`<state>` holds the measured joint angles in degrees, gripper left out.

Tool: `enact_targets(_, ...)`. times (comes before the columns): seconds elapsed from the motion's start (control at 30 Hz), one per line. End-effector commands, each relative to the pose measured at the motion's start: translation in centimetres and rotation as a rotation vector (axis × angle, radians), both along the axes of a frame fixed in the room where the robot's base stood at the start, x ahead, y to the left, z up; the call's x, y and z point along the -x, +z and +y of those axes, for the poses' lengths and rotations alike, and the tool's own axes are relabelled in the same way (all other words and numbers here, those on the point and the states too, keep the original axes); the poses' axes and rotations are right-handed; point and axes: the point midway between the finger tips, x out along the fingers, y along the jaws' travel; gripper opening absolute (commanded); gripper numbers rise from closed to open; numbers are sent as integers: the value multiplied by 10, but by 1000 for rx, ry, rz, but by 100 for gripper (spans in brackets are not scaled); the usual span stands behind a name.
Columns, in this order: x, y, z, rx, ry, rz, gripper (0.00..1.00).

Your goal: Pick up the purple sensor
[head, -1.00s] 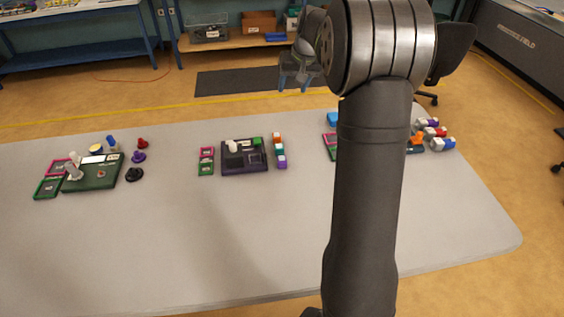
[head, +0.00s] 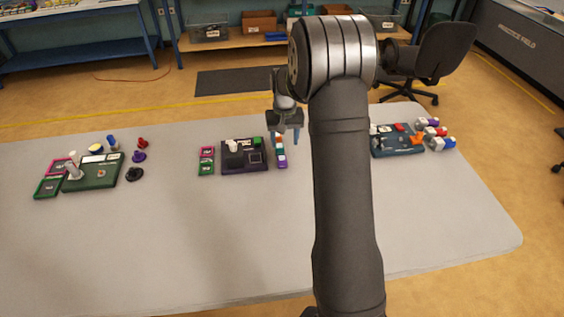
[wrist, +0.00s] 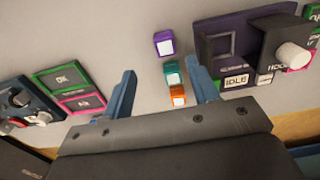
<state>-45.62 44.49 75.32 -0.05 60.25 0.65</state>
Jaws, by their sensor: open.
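A small purple block (head: 281,163) with a white face lies at the near end of a short row on the grey table. It also shows in the wrist view (wrist: 164,43), just beyond the fingertips. A teal block (wrist: 174,74) and an orange block (wrist: 177,96) continue the row, partly between the fingers in that view. My gripper (head: 283,138) is open and empty above the row's far end, its two blue fingers (wrist: 162,68) apart. Other purple parts are a round one (head: 138,156) at left and a block (head: 432,122) at far right.
A dark purple-edged panel (head: 245,165) with a white knob stands left of the row, beside green and pink cards (head: 206,168). A green panel (head: 103,177) is at left, a blue panel (head: 397,151) at right. The table's front (head: 180,240) is clear.

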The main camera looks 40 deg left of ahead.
Motion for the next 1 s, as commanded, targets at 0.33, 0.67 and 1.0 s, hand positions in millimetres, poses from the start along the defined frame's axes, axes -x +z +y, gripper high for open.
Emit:
enact_targets(0.33,0,-41,1,-1,0,0,55)
enact_targets(0.67,3,-78,8,1,0,2,55)
enact_targets(1.0,3,-92,8,-1,0,0,55)
